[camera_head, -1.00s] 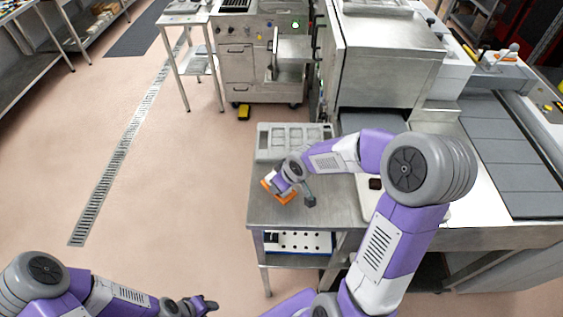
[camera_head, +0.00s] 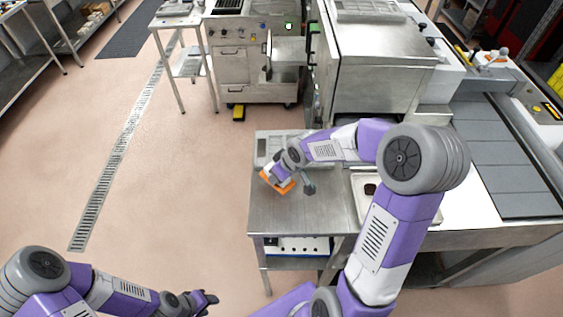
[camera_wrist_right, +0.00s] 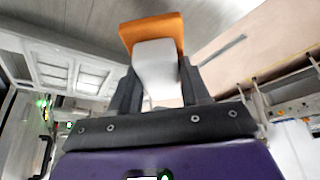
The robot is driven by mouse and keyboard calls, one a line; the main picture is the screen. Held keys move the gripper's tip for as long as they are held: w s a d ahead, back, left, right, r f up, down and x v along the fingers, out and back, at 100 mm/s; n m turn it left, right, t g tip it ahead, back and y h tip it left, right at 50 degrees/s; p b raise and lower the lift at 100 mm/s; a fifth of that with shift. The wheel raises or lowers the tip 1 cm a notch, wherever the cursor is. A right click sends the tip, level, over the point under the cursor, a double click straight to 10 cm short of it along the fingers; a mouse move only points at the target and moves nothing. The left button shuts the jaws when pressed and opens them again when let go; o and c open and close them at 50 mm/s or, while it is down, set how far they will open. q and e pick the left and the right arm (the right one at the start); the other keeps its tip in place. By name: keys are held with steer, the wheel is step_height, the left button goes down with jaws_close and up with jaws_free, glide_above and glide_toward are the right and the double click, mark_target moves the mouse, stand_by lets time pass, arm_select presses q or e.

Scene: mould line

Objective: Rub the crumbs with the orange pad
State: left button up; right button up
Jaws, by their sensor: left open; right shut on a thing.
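The orange pad (camera_head: 277,182) has a pale grip block (camera_wrist_right: 155,65) on its back. My right gripper (camera_head: 284,176) is shut on that block, with a dark finger on each side of it in the wrist view. The pad is over the left part of the steel table (camera_head: 300,215), close to the near side of the grey moulded tray. I cannot tell whether it touches the tabletop. No crumbs can be made out; my arm and the pad hide part of the surface. My left gripper (camera_head: 207,299) is open and empty, low over the floor in front of the table.
The grey compartment tray (camera_head: 265,150) lies at the table's back. A pale tray (camera_head: 361,205) with a dark piece (camera_head: 370,189) is to the right, partly behind my arm. A steel machine (camera_head: 375,65) stands behind. The table's front left is bare.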

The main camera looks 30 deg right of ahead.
steer(key=shift+r+p, duration=1.05)
steer(key=shift+r, duration=0.65)
steer(key=shift+f, duration=0.1)
